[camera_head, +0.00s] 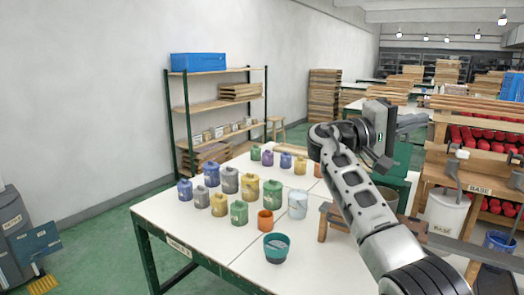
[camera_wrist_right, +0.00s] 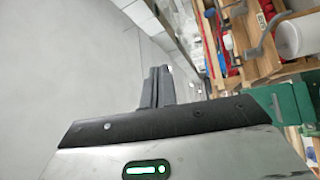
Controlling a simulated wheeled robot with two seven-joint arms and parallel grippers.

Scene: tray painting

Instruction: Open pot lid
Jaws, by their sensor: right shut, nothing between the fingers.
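Several small lidded pots stand on the white table, among them a green pot (camera_head: 239,212), a yellow pot (camera_head: 219,204), a blue pot (camera_head: 185,189) and a larger green pot (camera_head: 272,194). I cannot tell which one is the task's pot. My right gripper (camera_head: 414,122) is raised above and behind the table, to the right of the pots and well apart from them. In the right wrist view its two fingers (camera_wrist_right: 157,88) are together, with nothing between them. My left gripper is not in view.
Open cups, one teal (camera_head: 277,248), one orange (camera_head: 265,219) and one pale (camera_head: 297,204), stand near the table's right side. A white bucket (camera_head: 446,212) stands at a wooden rack on the right. My right arm hides part of the table. The table's front left (camera_head: 175,212) is clear.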

